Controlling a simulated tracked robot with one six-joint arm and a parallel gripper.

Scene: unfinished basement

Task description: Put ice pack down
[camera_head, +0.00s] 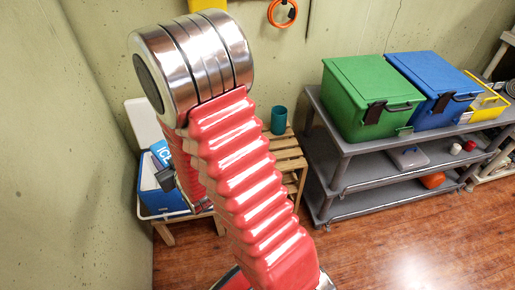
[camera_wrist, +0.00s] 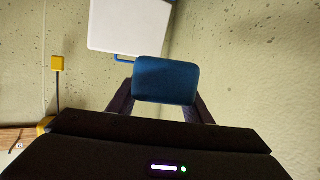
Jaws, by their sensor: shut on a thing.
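The blue ice pack (camera_head: 160,152), with white lettering, shows in the head view in front of the cooler's raised white lid. In the wrist view the ice pack (camera_wrist: 166,80) sits between the two dark fingers of my gripper (camera_wrist: 165,108), which is shut on it. My gripper (camera_head: 165,178) is partly hidden by my red arm in the head view. The blue cooler (camera_head: 152,197) stands open below, its white lid (camera_head: 143,122) tilted up; the lid also shows in the wrist view (camera_wrist: 128,25). The cooler's inside is mostly hidden.
A slatted wooden bench (camera_head: 291,160) beside the cooler bears a teal cup (camera_head: 279,120). A grey shelf (camera_head: 345,185) at right holds a green bin (camera_head: 365,95), a blue bin (camera_head: 428,88) and a yellow crate (camera_head: 487,100). Walls close in behind and left; the floor at front right is clear.

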